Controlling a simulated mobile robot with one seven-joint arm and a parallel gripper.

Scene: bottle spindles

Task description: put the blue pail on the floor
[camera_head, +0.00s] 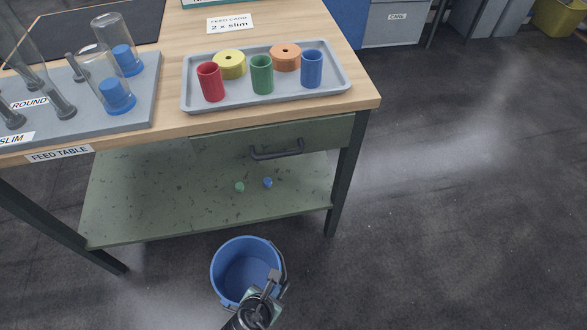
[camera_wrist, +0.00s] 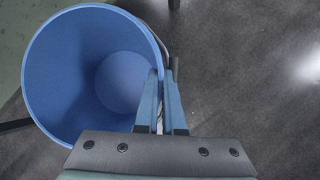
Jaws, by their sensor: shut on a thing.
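The blue pail (camera_head: 240,262) is in front of the feed table's lower shelf, low over or on the dark floor; I cannot tell whether its base touches the floor. It looks empty and about upright. My gripper (camera_head: 272,280) is at the pail's near right side, shut on its rim. In the wrist view the pail (camera_wrist: 97,75) fills the left half, and the fingers of my gripper (camera_wrist: 163,105) close on its right wall. The floor (camera_head: 450,220) is bare to the right of the table.
The feed table (camera_head: 170,125) has a lower shelf (camera_head: 200,215) with a green and a blue small piece on it. A grey tray (camera_head: 335,95) with several coloured cups and rings stands on top. A table leg (camera_head: 345,180) stands behind and right of the pail. Open floor lies to the right.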

